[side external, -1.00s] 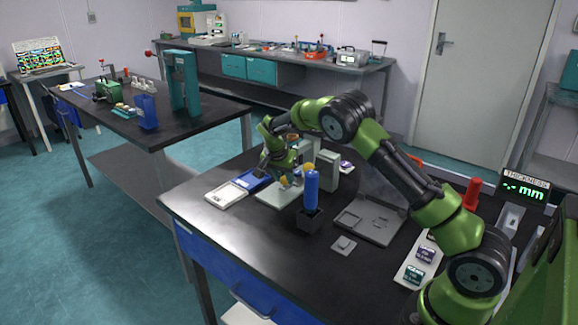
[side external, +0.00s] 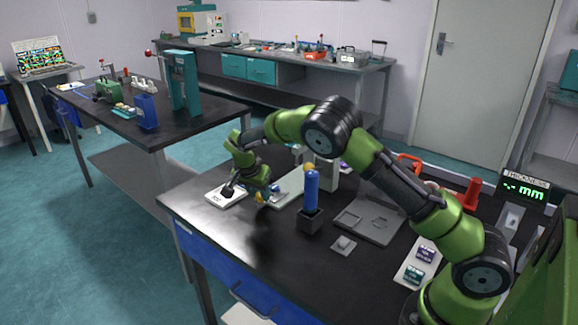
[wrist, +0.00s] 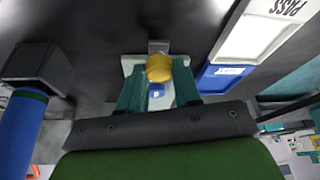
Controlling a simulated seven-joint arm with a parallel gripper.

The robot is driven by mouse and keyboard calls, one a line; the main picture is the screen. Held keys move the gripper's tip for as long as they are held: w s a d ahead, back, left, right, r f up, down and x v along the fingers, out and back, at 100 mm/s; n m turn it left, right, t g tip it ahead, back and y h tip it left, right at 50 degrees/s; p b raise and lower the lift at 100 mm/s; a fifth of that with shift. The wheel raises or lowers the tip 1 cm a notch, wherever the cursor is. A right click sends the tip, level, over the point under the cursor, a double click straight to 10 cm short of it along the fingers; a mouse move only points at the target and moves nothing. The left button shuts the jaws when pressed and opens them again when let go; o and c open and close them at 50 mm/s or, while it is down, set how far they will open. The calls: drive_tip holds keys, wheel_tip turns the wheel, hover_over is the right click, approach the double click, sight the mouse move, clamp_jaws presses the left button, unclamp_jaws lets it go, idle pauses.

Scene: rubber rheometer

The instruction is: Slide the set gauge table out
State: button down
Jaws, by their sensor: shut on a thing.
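My gripper (side external: 264,197) is low over the left part of the bench. In the wrist view its two teal fingers (wrist: 157,74) are shut on a yellow knob (wrist: 159,65), one finger on each side. A pale plate, which looks like the set gauge table (side external: 291,187), lies just right of the gripper in the side view, in front of the grey gauge body (side external: 326,176). In the wrist view, a pale piece and a small grey block (wrist: 158,46) show around the knob. The fingers hide most of the plate there, and how the knob joins it is unclear.
A blue-handled tool stands in a dark holder (side external: 311,219) right of the gripper. A white PASS tray (wrist: 252,35) and a blue tray (wrist: 219,78) lie close on the other side. A grey fixture tray (side external: 369,222) lies farther right.

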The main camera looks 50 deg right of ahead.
drive_tip(key=shift+a, duration=0.4)
drive_tip(key=c, duration=1)
unclamp_jaws()
drive_tip(key=shift+c, duration=0.2)
drive_tip(key=shift+o, duration=1.3)
drive_tip(key=shift+d, duration=0.15)
drive_tip(key=v, duration=1.7)
drive_tip(key=shift+d, duration=0.1)
